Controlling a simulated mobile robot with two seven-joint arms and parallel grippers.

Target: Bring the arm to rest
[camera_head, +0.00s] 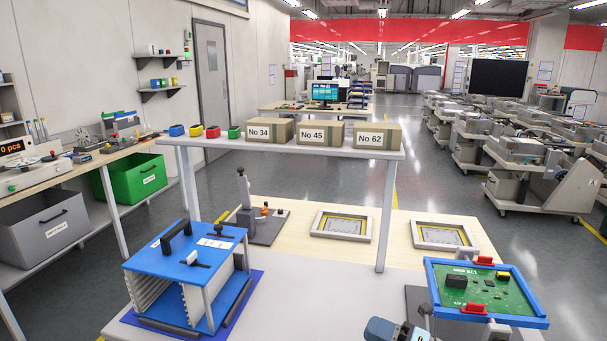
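My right gripper (398,331) shows only in part at the bottom edge, right of the middle. A blue-grey part of it is in view, and its fingertips cannot be made out, so I cannot tell whether it is open or shut. It is low in the picture, left of a blue-framed fixture (434,282) that holds a green circuit board (508,299). No held thing can be made out at it. My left gripper is not in view.
A blue-topped rack (170,262) stands on a blue mat at the left of the table. The table's middle is clear. Feeder trolleys (545,175) stand at the right.

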